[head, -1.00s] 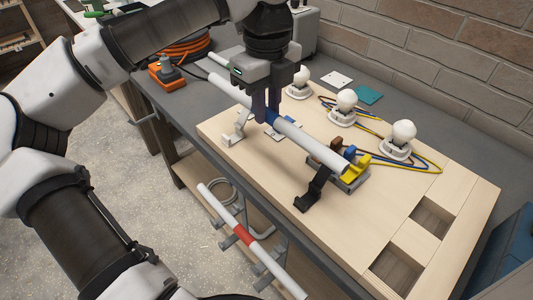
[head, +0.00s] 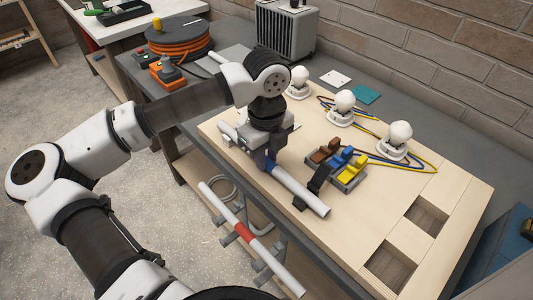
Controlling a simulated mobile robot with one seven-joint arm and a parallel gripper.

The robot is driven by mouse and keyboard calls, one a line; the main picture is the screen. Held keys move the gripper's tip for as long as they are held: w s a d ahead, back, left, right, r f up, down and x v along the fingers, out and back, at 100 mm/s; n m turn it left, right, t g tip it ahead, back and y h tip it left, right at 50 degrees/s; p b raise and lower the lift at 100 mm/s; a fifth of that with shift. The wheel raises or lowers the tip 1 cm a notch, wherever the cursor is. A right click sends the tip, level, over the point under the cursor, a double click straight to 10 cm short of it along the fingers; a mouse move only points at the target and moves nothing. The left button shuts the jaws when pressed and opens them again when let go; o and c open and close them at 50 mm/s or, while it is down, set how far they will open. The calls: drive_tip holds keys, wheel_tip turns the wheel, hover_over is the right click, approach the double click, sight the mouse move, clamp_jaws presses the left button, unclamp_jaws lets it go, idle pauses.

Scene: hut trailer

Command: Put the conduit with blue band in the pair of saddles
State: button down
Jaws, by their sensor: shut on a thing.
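The white conduit with the blue band (head: 296,188) slants over the wooden board, low near its front edge. My gripper (head: 268,162) is shut on it at the blue band, which shows just beside the fingers. The right part of the conduit crosses over the black saddle (head: 315,182), whose ends show on both sides of it. I cannot tell whether it touches or sits down in that saddle. The left part lies by the light grey saddle (head: 240,138), which my gripper and the conduit mostly hide.
A tray of brown, blue and yellow clamps (head: 345,172) stands right of the black saddle. Several white bulbs (head: 343,103) with wires are behind. A conduit with a red band (head: 243,233) rests on hooks below the bench front. Two square recesses (head: 391,264) are at right.

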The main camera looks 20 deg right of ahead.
sight(267, 159)
drive_tip(key=shift+f, duration=0.15)
drive_tip(key=c, duration=1.3)
unclamp_jaws()
wheel_tip(267, 159, up, 12)
drive_tip(key=shift+r+b, duration=0.2)
drive_tip(key=shift+b, duration=0.7)
